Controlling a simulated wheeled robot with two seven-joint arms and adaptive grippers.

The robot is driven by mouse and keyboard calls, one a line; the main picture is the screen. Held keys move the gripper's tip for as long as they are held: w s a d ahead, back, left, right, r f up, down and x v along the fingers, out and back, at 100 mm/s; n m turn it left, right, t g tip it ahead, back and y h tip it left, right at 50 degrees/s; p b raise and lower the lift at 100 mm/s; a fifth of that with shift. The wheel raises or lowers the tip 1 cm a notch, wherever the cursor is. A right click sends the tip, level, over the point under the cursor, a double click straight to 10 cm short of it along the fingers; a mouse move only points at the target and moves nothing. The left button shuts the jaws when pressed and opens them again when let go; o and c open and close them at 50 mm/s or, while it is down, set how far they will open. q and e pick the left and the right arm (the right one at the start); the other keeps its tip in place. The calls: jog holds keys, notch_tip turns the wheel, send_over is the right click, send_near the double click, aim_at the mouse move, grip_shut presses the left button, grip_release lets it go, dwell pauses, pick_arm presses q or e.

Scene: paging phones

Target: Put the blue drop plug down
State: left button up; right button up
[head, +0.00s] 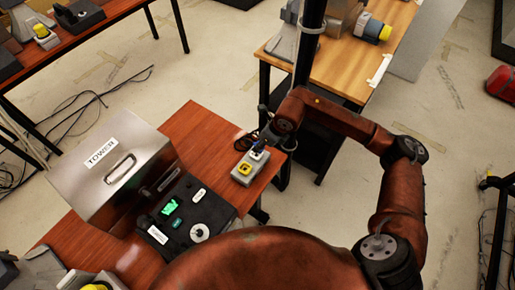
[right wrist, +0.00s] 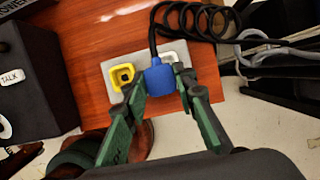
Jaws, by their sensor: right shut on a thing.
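The blue drop plug (right wrist: 160,77) is between the fingers of my right gripper (right wrist: 163,92), with its black cable running up from it in the right wrist view. My right gripper is shut on the plug, over the white end of a small grey plate. The grey plate (right wrist: 117,92) lies on the table and carries a yellow square socket (right wrist: 122,76) and a white socket (right wrist: 174,55). The plug covers part of the white socket; whether it is seated there I cannot tell. In the head view the plug (head: 257,147) is small beside the yellow socket (head: 244,169). My left gripper is not in view.
A metal box labelled TOWER (head: 85,185) and a black phone panel (head: 190,215) stand left of the plate on the red-brown table (head: 195,130). Coiled black cable (right wrist: 205,22) lies behind the plug. The table edge is close on the right.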

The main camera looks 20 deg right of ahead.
jog(key=shift+w+a+f, duration=0.25)
jog(key=shift+w+f, duration=0.35)
jog(key=shift+f, duration=0.2)
jog(key=shift+w+f, duration=0.15)
jog(key=shift+f, duration=0.75)
jog(key=shift+w+f, duration=0.1)
jog(key=shift+f, duration=0.8)
jog(key=shift+a, duration=0.1)
jog(key=shift+f, duration=0.2)
jog(key=o, duration=1.2)
jog(key=shift+c, duration=0.2)
jog(key=shift+r, duration=0.5)
jog(key=v, duration=1.1)
jog(key=shift+s+r, duration=0.15)
jog(key=shift+s, duration=0.05)
